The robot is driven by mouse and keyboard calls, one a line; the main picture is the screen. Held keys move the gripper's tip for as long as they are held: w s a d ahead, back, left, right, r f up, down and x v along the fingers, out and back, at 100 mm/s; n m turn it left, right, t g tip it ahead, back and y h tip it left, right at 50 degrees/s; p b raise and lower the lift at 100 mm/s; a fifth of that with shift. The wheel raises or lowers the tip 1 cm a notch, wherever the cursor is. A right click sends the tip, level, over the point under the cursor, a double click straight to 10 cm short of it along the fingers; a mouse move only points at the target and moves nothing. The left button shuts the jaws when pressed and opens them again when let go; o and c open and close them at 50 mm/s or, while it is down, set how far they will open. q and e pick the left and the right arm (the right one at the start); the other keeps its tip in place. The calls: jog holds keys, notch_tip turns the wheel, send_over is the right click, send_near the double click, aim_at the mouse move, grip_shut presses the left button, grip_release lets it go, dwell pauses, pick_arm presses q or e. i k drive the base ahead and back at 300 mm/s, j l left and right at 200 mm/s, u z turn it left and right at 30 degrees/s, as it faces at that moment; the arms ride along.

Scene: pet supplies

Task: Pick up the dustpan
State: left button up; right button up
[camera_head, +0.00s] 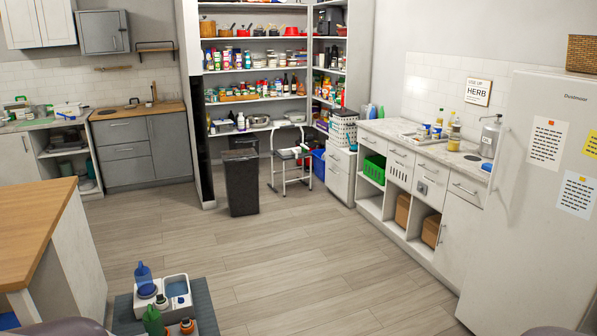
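I cannot make out a dustpan for certain. A blue upright object (144,279) with a narrow top stands at the lower left, and I cannot tell whether it is a dustpan or a bottle. It is at a white and grey double-bowl feeder (178,285) on a dark grey mat (203,302). A green bottle-like object (153,321) and small orange-and-dark items (187,326) are in front of it. Neither of my grippers is in view. Only rounded grey parts, likely of my arms, show at the bottom edge.
A wood-topped island (40,225) stands at the left. A dark bin (241,182) and a step stool (290,165) stand before the pantry shelves. A white counter (420,185) and fridge (535,200) line the right. The middle floor (270,260) is clear.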

aim_at(289, 151)
jog(key=i, duration=4.15)
jog(key=i+l, duration=0.15)
jog(key=i, duration=4.05)
jog(key=i+l+u, duration=0.1)
jog(key=i+u, duration=0.2)
jog(key=i, duration=0.9)
